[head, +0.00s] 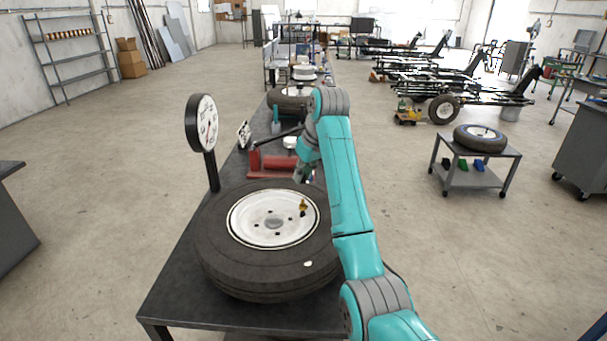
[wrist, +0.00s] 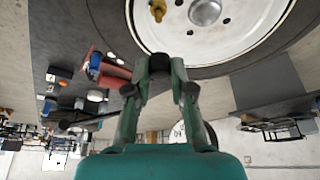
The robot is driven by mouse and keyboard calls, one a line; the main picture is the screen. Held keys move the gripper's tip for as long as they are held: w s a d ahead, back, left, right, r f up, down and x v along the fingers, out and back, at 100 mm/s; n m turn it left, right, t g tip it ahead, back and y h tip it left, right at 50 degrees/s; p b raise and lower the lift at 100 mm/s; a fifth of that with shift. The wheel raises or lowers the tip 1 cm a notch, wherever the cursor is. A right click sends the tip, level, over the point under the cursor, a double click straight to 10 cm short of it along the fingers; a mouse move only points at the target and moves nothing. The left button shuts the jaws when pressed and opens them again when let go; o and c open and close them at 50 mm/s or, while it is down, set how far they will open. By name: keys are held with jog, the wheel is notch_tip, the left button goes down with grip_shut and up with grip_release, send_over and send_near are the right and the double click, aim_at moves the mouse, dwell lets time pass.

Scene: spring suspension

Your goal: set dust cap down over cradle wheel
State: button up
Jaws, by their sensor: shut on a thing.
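A large wheel (head: 222,258) with a black tyre and white rim lies flat on the bench. Its grey domed hub (head: 275,223) shows at the centre, and a small brass-coloured piece (head: 303,207) stands on the rim. In the wrist view the rim (wrist: 240,38) and silver hub (wrist: 205,12) are at the top. My gripper (wrist: 159,68) is shut on a small dark piece (wrist: 159,61), seemingly the dust cap, mostly hidden by the fingers. It is by the wheel's far edge, off the hub. My arm partly covers the gripper in the head view.
A dial gauge (head: 203,124) on a post stands left of the wheel. A red fixture (head: 277,163) and another wheel (head: 283,100) are farther along the bench (head: 180,296). A cart (head: 447,184) with a tyre (head: 480,138) stands right. The floor between is clear.

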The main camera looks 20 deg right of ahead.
aim_at(302, 200)
jog(key=shift+f, duration=2.6)
jog(key=shift+f, duration=1.25)
jog(key=o, duration=0.9)
jog(key=shift+r, duration=3.55)
